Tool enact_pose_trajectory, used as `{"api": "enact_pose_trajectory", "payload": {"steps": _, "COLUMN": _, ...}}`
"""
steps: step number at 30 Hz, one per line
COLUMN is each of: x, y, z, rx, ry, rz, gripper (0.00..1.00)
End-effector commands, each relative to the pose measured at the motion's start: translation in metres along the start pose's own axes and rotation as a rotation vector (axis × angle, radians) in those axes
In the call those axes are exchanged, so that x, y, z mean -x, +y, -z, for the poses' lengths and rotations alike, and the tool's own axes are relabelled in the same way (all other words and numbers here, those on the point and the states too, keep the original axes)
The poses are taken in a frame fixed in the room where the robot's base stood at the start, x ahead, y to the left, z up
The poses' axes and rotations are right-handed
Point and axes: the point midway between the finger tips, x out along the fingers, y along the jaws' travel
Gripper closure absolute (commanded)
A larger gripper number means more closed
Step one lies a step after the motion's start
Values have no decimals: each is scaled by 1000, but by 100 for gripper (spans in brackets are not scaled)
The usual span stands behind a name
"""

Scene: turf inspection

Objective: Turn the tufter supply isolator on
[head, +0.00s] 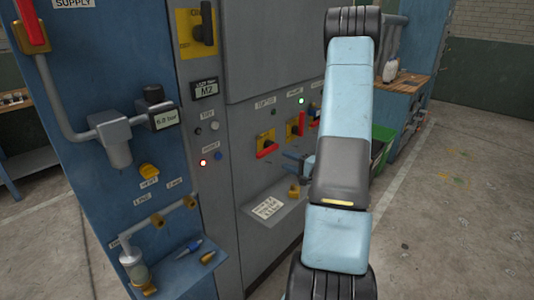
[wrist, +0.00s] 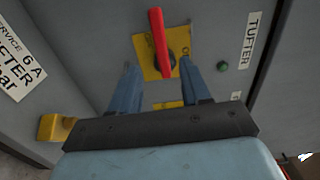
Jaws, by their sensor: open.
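The tufter isolator is a red handle (head: 267,149) on a yellow plate (head: 265,136) on the grey cabinet. Its handle lies roughly level in the head view. In the wrist view the red handle (wrist: 159,38) runs up the picture over its yellow plate (wrist: 148,67), beside the TUFTER label (wrist: 250,38) and a dark green lamp (wrist: 223,66). My gripper (head: 285,163) is open and empty, just right of and below the handle in the head view. In the wrist view its blue fingers (wrist: 163,82) point toward the plate, with the handle ahead between them, apparently untouched.
A second red-handled isolator (head: 299,125) sits close to the right, under a lit green lamp (head: 301,100). A sloped ledge with a notice (head: 267,208) and a yellow knob (head: 294,191) juts out below. A black rotary switch (head: 204,27) is higher left. Floor is clear at right.

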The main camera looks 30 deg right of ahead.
Motion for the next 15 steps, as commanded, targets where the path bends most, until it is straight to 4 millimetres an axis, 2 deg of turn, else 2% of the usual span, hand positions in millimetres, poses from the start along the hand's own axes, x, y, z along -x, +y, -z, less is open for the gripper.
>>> {"api": "enact_pose_trajectory", "payload": {"steps": 6, "x": -40, "y": 0, "z": -1, "rx": 1, "ry": -5, "rz": -1, "gripper": 53}}
{"api": "enact_pose_trajectory", "payload": {"steps": 15, "x": -87, "y": 0, "z": -1, "rx": 1, "ry": -3, "rz": -1, "gripper": 53}}
